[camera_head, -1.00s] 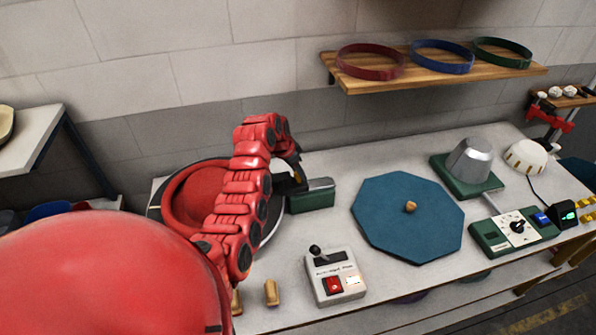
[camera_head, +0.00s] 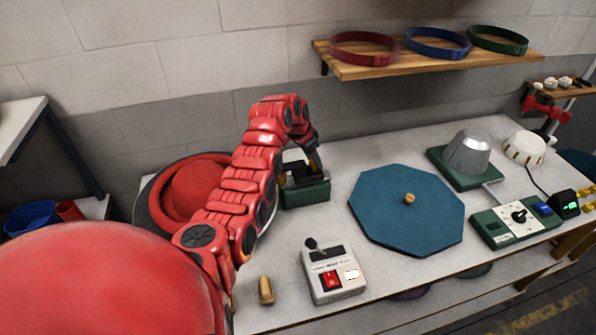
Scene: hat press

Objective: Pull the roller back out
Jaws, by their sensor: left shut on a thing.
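The green roller base (camera_head: 306,194) stands on the bench just right of a red hat (camera_head: 192,188), which lies on a round dark plate. My left arm reaches over the hat's right side. My left gripper (camera_head: 315,160) is at the top of the base, shut on the dark roller unit (camera_head: 303,173) there. The fingertips and the exact grip are hard to make out. The roller's end toward the hat is partly hidden by my arm, so I cannot tell whether it touches the brim. My right gripper is not in view.
A white control box (camera_head: 333,272) with a red switch stands in front, with a small wooden peg (camera_head: 266,290) to its left. A blue octagonal board (camera_head: 407,212) lies to the right. A shelf (camera_head: 420,62) with hat bands is above. Bare bench lies behind the board.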

